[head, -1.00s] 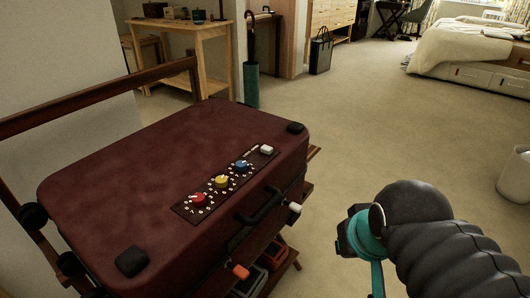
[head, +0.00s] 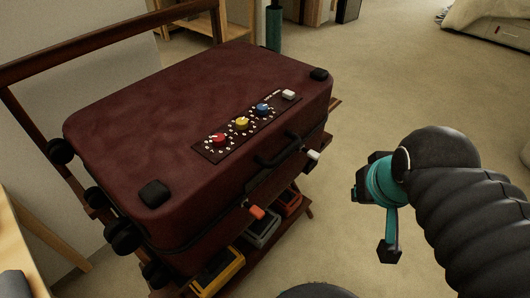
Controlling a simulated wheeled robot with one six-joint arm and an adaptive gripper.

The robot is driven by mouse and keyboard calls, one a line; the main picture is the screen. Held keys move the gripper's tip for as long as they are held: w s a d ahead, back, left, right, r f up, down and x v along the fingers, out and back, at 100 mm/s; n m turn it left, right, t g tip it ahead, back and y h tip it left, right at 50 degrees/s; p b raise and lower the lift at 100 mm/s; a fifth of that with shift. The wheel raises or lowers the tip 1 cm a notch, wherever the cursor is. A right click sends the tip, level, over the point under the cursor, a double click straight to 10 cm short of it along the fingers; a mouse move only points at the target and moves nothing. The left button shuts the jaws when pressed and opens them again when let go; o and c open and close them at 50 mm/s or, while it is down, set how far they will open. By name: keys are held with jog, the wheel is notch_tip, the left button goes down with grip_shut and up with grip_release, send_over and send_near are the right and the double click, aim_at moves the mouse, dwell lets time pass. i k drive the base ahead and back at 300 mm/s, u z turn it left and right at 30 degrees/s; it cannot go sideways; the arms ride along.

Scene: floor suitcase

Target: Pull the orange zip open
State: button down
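A white pull (head: 313,154) shows at the front side further right. The lid bears a dark panel (head: 205,150) with a red dial (head: 219,138), a yellow dial (head: 242,123), a blue dial (head: 263,109) and a white button (head: 289,95). My gripper (head: 389,252) is to the right of the suitcase, apart from it. Only part of it shows, and its opening is hidden.
Below the suitcase, the rack holds a yellow bin (head: 218,272), a grey bin (head: 260,232) and a red bin (head: 289,203). A wooden rail (head: 100,50) stands behind the suitcase. A wooden surface (head: 20,250) is at the lower left. Carpet (head: 420,80) to the right is clear.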

aim_at(257, 212)
jog(key=z, duration=1.3)
jog(key=k, duration=1)
jog(key=u, duration=1.55)
